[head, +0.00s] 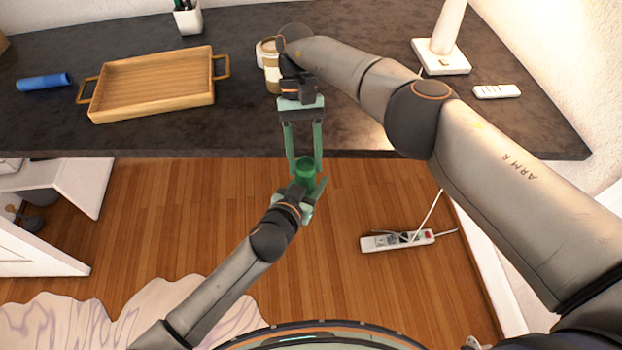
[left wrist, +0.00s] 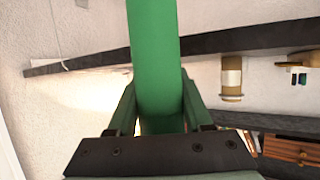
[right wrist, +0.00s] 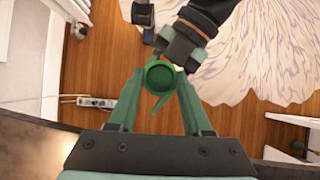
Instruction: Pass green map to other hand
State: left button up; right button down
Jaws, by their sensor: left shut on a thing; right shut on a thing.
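The green map (head: 305,173) is a rolled green tube held in the air just in front of the desk's front edge. My right gripper (head: 304,160) reaches down from above the desk and is shut on it. My left gripper (head: 309,188) comes from below and is also shut on it. In the left wrist view the green map (left wrist: 155,65) runs up between the left fingers. In the right wrist view the round end of the green map (right wrist: 159,75) shows between the right fingertips, with my left gripper just beyond it.
On the dark desk (head: 230,140) are a wooden tray (head: 150,86), a blue roll (head: 44,81), a paper cup (head: 271,70), a pen holder (head: 187,18), a lamp base (head: 440,57) and a white remote (head: 496,91). A power strip (head: 397,241) lies on the floor.

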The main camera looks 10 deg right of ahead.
pick_arm(q)
jog(key=c, duration=0.5)
grip_shut()
pick_arm(e)
jog(key=shift+c, duration=1.3)
grip_release()
jog(key=shift+r, duration=0.1)
